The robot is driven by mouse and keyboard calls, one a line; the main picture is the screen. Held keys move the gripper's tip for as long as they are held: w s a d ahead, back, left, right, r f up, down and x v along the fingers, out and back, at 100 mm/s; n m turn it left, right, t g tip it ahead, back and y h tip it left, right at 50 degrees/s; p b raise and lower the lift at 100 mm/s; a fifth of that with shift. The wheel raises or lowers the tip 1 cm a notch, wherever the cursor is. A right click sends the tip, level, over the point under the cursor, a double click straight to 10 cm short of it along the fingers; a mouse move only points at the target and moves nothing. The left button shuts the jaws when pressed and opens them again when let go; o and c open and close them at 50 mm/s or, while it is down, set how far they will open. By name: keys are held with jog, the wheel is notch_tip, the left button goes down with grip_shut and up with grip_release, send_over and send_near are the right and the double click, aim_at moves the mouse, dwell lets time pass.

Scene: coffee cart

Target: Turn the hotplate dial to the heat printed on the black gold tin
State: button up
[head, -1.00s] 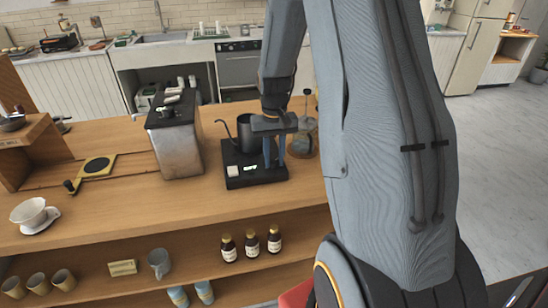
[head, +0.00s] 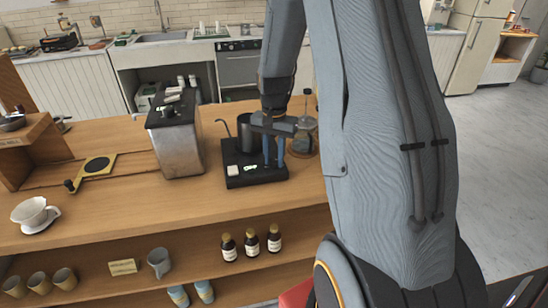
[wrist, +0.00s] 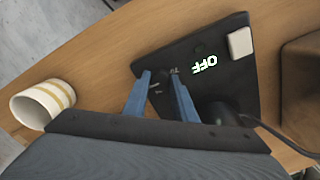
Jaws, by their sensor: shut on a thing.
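The hotplate (head: 260,180) is a flat black unit on the wooden counter; it also shows in the wrist view (wrist: 215,38). Its lit display (wrist: 204,65) reads OFF. A dark kettle (head: 246,134) with a thin spout stands on its back part. My gripper (head: 274,166) points down at the front right of the hotplate. In the wrist view its blue fingers (wrist: 160,80) are closed around the dial, which is dark and mostly hidden between them. Small pale marks show beside the fingertips, too small to read surely. I cannot make out a black gold tin.
A metal box-shaped machine (head: 177,145) stands left of the hotplate. A glass vessel (head: 303,138) stands close on the right. A white block (wrist: 239,43) sits on the hotplate's corner. A striped cup (wrist: 42,103) shows in the wrist view. Brown bottles (head: 251,245) stand on the shelf below.

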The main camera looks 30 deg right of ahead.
aim_at(274, 160)
jog(key=shift+w+r, duration=0.1)
jog(key=o, duration=1)
jog(key=shift+o, duration=0.2)
jog(key=shift+r+b, duration=1.05)
jog(key=shift+r, duration=2.8)
